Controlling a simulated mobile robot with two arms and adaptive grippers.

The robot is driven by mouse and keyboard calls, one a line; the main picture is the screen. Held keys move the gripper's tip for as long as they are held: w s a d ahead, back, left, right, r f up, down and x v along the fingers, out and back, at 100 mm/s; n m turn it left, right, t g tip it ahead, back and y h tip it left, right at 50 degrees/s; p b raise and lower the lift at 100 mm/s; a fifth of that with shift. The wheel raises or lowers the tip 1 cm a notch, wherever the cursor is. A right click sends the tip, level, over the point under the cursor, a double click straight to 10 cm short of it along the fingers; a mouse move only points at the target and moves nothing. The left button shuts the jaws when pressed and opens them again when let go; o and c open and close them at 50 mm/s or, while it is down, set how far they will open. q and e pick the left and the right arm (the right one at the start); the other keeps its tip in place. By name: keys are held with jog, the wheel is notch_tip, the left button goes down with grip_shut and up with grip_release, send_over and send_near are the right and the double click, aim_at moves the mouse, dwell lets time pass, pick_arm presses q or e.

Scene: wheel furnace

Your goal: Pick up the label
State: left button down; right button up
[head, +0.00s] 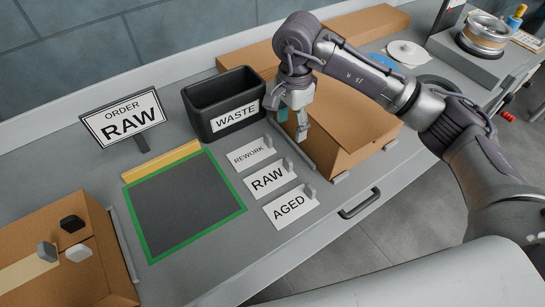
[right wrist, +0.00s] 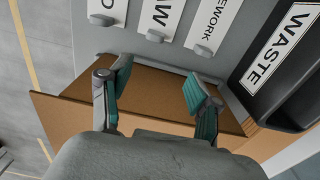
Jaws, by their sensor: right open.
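Three white label cards with grey grip tabs lie in a column on the grey bench: REWORK (head: 248,154), RAW (head: 267,179) and AGED (head: 290,206). In the right wrist view REWORK (right wrist: 208,28), RAW (right wrist: 160,14) and AGED (right wrist: 104,8) show at the top, partly cut off. An upright sign (head: 124,120) reads ORDER RAW. My right gripper (head: 293,122) is open and empty above the cardboard box to the right of the cards. Its two teal-padded fingers (right wrist: 157,85) are spread apart in the right wrist view. My left gripper is out of view.
A black WASTE bin (head: 205,108) stands behind the cards. An open cardboard box (head: 350,135) is right of them. A green-framed dark mat (head: 185,205) lies left, bare. Another box (head: 35,285) with small dark and grey pieces on it is at lower left.

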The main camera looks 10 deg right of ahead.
jog(key=p, duration=0.1)
send_over(289, 159)
notch_tip(289, 159, down, 6)
jog(key=shift+d+r, duration=0.1)
notch_tip(289, 159, down, 3)
jog(key=shift+p, duration=0.45)
notch_tip(289, 159, down, 4)
jog(key=shift+r+p, duration=0.25)
jog(key=shift+p, duration=0.25)
jog(key=shift+f, duration=0.25)
jog(key=c, duration=0.6)
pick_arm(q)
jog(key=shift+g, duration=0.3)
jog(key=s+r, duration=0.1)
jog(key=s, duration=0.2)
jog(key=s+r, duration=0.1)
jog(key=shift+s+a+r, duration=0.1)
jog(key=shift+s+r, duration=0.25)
pick_arm(e)
jog(key=shift+c, duration=1.4)
